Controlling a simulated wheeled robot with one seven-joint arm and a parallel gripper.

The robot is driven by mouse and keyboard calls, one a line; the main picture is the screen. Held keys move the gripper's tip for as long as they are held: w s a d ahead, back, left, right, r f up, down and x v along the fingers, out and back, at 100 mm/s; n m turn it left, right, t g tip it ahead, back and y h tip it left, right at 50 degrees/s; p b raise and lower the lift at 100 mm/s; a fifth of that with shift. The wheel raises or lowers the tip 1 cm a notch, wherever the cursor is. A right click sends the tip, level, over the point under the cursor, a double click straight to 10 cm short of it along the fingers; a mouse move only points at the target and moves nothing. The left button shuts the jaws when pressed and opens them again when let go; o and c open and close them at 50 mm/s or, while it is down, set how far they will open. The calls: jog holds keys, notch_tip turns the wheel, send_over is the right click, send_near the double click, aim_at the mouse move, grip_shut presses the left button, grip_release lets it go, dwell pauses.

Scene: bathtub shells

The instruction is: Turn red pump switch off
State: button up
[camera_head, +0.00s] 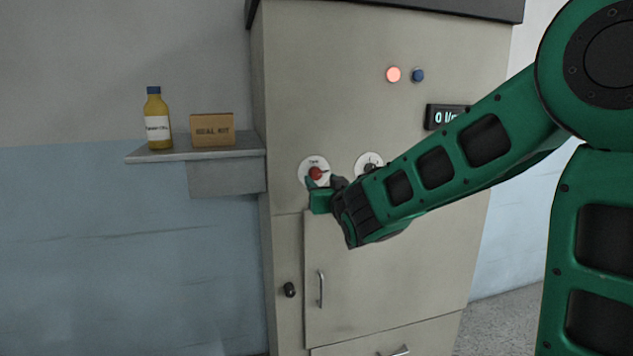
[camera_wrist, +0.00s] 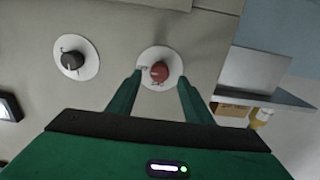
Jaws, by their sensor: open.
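The red pump switch (camera_head: 316,173) is a red knob on a round white plate on the upper front of the grey cabinet (camera_head: 330,100). In the wrist view the red knob (camera_wrist: 159,72) sits between the tips of my gripper's two green fingers. My gripper (camera_wrist: 158,80) is open, one finger on each side of the knob; I cannot tell whether either finger touches it. In the head view my gripper (camera_head: 318,186) is at the knob's lower edge and partly hides its plate.
A black knob (camera_wrist: 72,61) on a white plate is beside the red one. A shelf (camera_head: 200,153) at left holds a yellow bottle (camera_head: 157,122) and a box (camera_head: 212,130).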

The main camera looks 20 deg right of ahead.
aim_at(317, 176)
jog(key=shift+w, duration=2.05)
jog(key=c, duration=1.1)
jog(key=shift+o, duration=0.2)
